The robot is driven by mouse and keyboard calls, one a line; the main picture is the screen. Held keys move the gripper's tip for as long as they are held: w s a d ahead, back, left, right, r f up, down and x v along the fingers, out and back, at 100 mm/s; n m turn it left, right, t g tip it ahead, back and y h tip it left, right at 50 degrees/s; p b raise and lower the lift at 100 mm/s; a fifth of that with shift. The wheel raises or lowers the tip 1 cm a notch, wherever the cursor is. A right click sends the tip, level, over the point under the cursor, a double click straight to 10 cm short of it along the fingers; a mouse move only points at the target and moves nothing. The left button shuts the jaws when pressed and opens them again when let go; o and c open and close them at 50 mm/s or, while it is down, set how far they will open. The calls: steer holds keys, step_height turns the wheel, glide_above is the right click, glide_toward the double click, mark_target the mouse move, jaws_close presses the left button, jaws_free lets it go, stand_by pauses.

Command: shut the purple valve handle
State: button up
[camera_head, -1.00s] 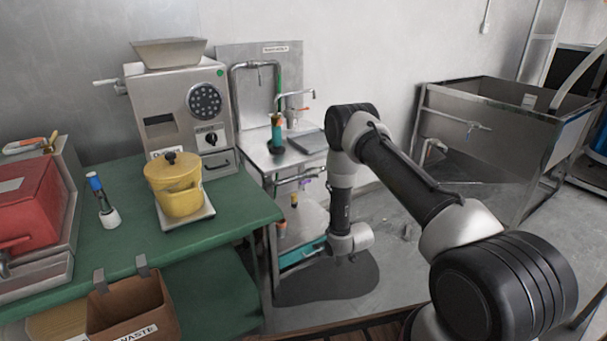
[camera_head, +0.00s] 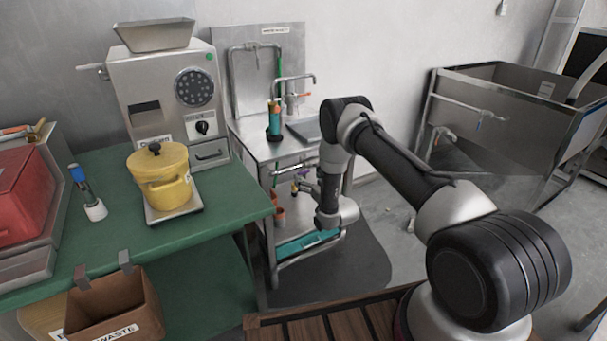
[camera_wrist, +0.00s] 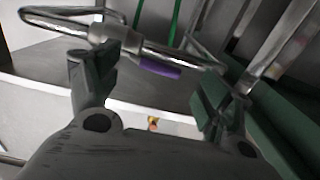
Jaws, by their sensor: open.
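The purple valve handle (camera_wrist: 160,68) shows in the wrist view as a short purple sleeve on a lever, beside a metal pipe with a valve body (camera_wrist: 112,32). My gripper (camera_wrist: 150,82) is open, with one dark green finger to the left of the handle and one to the right. The handle lies across the gap between them, and I cannot tell whether either finger touches it. In the head view my gripper (camera_head: 305,183) is at the pipes under the steel sink counter (camera_head: 262,150).
A green table (camera_head: 235,205) with a grinder (camera_head: 165,95) and a yellow pot (camera_head: 160,178) stands to the left. A teal tray (camera_head: 305,243) lies low under the counter. A steel basin (camera_head: 500,95) stands at the right.

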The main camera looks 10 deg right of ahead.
mark_target(304, 173)
steer(key=shift+x, duration=2)
